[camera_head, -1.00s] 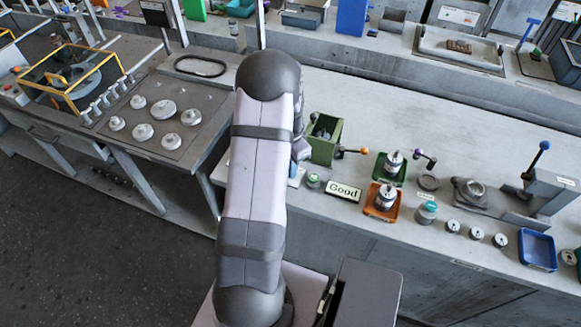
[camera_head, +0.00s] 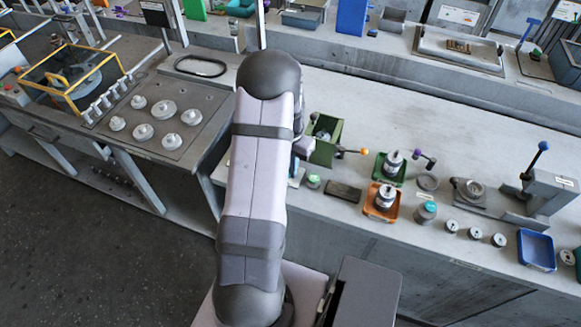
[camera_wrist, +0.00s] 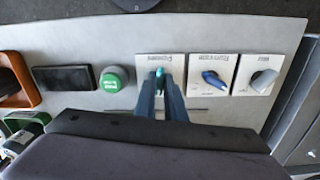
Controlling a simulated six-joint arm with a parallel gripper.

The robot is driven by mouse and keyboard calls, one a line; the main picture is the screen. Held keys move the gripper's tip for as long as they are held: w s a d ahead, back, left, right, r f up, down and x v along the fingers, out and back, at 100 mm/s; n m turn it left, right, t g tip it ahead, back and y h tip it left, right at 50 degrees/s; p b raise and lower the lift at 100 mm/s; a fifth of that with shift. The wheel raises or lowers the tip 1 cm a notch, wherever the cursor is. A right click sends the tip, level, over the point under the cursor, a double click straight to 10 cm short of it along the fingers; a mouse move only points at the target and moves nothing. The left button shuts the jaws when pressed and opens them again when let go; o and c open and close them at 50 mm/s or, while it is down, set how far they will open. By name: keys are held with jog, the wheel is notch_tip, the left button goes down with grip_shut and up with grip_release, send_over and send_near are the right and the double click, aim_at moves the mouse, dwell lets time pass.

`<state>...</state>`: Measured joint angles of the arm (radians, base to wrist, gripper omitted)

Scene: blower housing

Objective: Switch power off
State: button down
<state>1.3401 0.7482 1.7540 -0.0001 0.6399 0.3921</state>
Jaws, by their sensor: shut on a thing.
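In the wrist view, a white panel row holds three rotary switches. My gripper (camera_wrist: 160,85) is shut on the knob of the left switch (camera_wrist: 159,71), a small teal knob mostly hidden between the fingertips. The blue-knob switch (camera_wrist: 214,79) and the grey-knob switch (camera_wrist: 263,80) stand to its right, untouched. The labels are too small to read. A green button (camera_wrist: 113,79) and a dark display (camera_wrist: 62,78) lie to the left. The head view shows the display (camera_head: 343,191) blank; my arm hides the gripper and the switches there.
An orange tray (camera_head: 382,200) and a green tray (camera_head: 390,168) with parts stand right of the display. A green box (camera_head: 325,140) sits behind it. A blue tray (camera_head: 537,249) and a lever press (camera_head: 541,190) are farther right.

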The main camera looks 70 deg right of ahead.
jog(key=n, duration=0.4)
jog(key=shift+r, duration=0.1)
jog(key=shift+n, duration=0.3)
jog(key=n, duration=0.4)
jog(key=shift+d+p, duration=0.1)
jog(key=shift+p, duration=0.3)
jog(key=c, duration=1.9)
grip_release()
jog(key=shift+r, duration=0.1)
